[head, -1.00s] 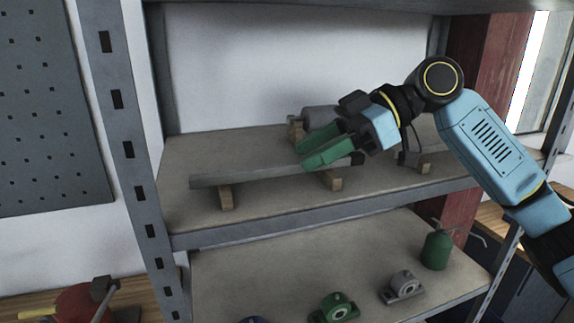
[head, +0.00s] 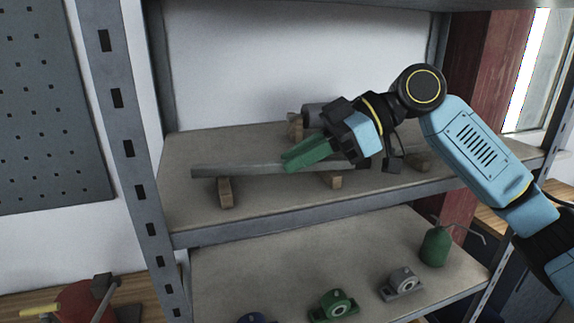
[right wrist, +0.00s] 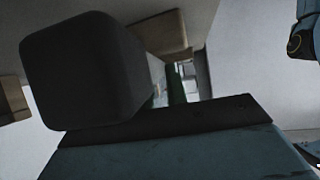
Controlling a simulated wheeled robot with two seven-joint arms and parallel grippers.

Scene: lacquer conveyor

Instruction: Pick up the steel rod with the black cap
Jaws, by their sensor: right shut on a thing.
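The steel rod (head: 235,169) is a long grey bar over the upper shelf, spanning two wooden rests. A dark end, which looks like its black cap (head: 362,164), shows at its right, partly behind my right gripper. My right gripper (head: 291,160), with green fingers, is shut on the rod near its middle. The rod's left end sits about level with the top of the left wooden rest (head: 225,193); I cannot tell whether it touches. In the right wrist view a strip of green finger (right wrist: 177,86) shows, and the rod is mostly hidden. My left gripper is not in view.
A grey cylinder (head: 314,115) lies behind on the upper shelf (head: 290,205), near a wooden block (head: 295,126). The lower shelf holds a green bearing block (head: 335,306), a grey one (head: 402,284) and a green oil can (head: 435,247). A metal post (head: 124,140) stands at left.

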